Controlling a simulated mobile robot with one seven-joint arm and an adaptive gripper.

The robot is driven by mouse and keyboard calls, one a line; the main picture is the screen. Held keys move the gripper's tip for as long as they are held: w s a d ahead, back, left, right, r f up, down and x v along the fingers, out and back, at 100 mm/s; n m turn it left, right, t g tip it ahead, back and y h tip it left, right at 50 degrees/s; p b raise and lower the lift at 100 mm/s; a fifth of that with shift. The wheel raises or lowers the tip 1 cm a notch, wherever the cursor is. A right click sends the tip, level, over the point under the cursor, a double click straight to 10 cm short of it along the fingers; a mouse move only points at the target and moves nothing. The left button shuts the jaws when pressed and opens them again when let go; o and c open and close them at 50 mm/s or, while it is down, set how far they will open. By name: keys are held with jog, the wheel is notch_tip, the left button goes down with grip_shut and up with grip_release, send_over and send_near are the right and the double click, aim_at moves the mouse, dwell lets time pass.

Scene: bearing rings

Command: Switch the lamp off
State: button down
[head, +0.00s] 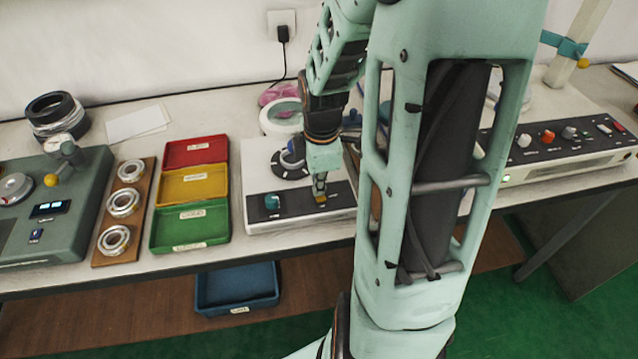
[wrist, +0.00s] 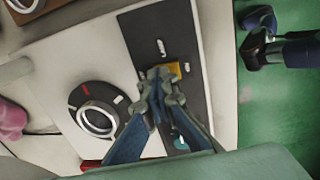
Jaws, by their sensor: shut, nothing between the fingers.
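A white device (head: 255,222) with a black front panel stands in the middle of the bench. The panel carries a teal knob (head: 272,202) at its left and a yellow button (head: 321,199) at its right. My gripper (head: 320,187) points down over the panel, shut and empty. In the wrist view its fingertips (wrist: 161,78) are at the yellow button (wrist: 183,67) and partly cover it; I cannot tell if they touch. The teal knob (wrist: 181,142) shows beside the fingers. A pale ring-shaped head (head: 282,115) stands behind the device; I cannot tell if it is a lit lamp.
Red (head: 195,151), yellow (head: 192,185) and green (head: 190,227) trays lie left of the device, beside a wooden board (head: 123,230) with metal rings. A control box (head: 560,143) with several knobs stands to the right. My arm hides the bench between.

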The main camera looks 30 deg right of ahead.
jog(key=shift+s, duration=0.2)
jog(key=shift+s+a+p, duration=0.25)
jog(key=shift+s+p, duration=0.15)
jog(key=shift+s, duration=0.25)
jog(key=shift+w+r, duration=0.1)
jog(key=shift+r, duration=0.05)
